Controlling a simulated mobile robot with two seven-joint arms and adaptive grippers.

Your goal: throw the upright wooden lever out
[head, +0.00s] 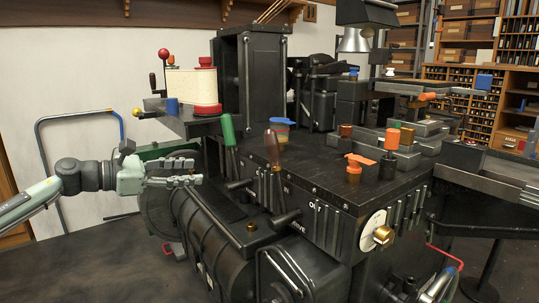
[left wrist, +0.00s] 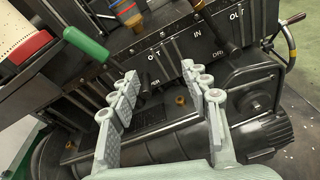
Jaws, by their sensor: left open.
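The wooden lever (head: 272,148) stands upright on the black machine, with a brown handle at its top, in the middle of the head view. In the left wrist view the lever (left wrist: 198,6) is at the top edge, partly cut off. My left gripper (head: 197,172) is open and empty, to the left of the lever and apart from it. In the left wrist view its two fingers (left wrist: 160,72) are spread, with the machine behind them.
A green-handled lever (head: 228,130) stands between my left gripper and the wooden lever. A blue, yellow and red stack (head: 282,130) is close behind the wooden lever. A white and red drum (head: 192,88) sits at the upper left. Orange parts (head: 358,164) lie on the machine top.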

